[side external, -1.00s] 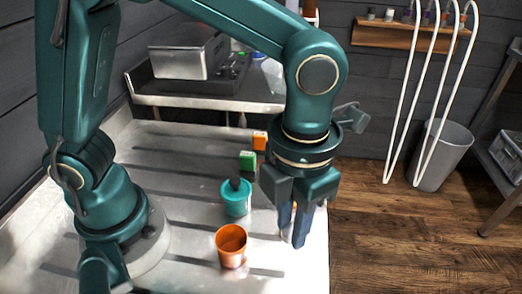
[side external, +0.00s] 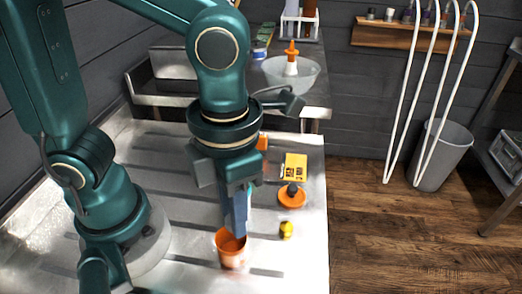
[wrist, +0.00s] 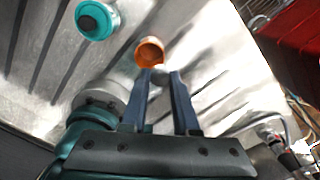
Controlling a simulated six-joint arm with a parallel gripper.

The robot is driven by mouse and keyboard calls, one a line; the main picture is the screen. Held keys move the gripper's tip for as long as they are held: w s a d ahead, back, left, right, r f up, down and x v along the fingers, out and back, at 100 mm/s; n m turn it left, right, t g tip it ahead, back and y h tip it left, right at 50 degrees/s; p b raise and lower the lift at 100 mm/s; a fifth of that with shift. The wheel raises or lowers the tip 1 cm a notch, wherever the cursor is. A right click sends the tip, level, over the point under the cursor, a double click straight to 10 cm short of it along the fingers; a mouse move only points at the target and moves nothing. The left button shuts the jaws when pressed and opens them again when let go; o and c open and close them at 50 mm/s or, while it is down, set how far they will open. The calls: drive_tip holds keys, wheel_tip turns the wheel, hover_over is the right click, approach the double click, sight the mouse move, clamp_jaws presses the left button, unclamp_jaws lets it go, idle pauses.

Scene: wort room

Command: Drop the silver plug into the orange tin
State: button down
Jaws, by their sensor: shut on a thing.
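The orange tin (side external: 231,258) stands upright and open on the metal worktop. It also shows in the wrist view (wrist: 147,43), just beyond my fingertips. My gripper (side external: 237,233) points down, with its fingertips at the tin's mouth in the side view. In the wrist view my gripper (wrist: 161,76) is shut on the silver plug (wrist: 161,76), a small grey rounded piece between the fingertips. The plug is hidden by the fingers in the side view. I cannot tell exactly how high it is above the rim.
A teal pot with a dark knob (wrist: 96,20) stands near the tin. A small yellow piece (side external: 286,229), an orange disc with a dark knob (side external: 292,197) and a yellow box (side external: 294,166) lie to the right. The worktop's right edge (side external: 325,235) is close by.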

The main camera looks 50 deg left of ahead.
drive_tip(key=shift+f, duration=2.8)
drive_tip(key=c, duration=0.6)
unclamp_jaws()
drive_tip(key=shift+r, duration=0.1)
drive_tip(key=shift+r, duration=2.5)
